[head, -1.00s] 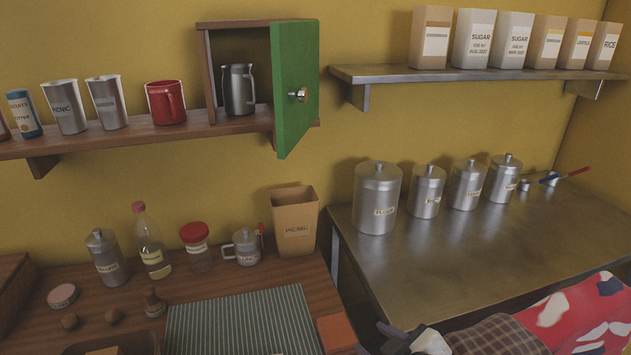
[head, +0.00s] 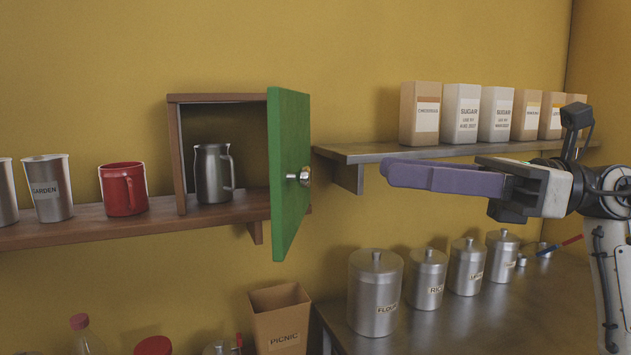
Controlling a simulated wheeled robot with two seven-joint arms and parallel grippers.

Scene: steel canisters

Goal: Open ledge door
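The green ledge door (head: 290,225) stands swung out from the small wooden cabinet (head: 176,150) on the left ledge. It joins the cabinet's right side, and its outer face with the round metal knob (head: 304,176) faces right. The cabinet's inside shows, with a steel jug (head: 213,175) standing in it. My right gripper (head: 384,170), with purple fingers, reaches in from the right and points left toward the door, in front of the metal shelf. It is apart from the knob. Its fingers overlap side-on, so the gap cannot be judged. My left gripper is out of view.
A red mug (head: 123,190) and a steel cup (head: 47,188) stand on the wooden ledge (head: 100,229) left of the cabinet. Several paper bags line the metal shelf (head: 350,152). Steel canisters (head: 375,295) stand below on the counter. Open air lies between knob and gripper.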

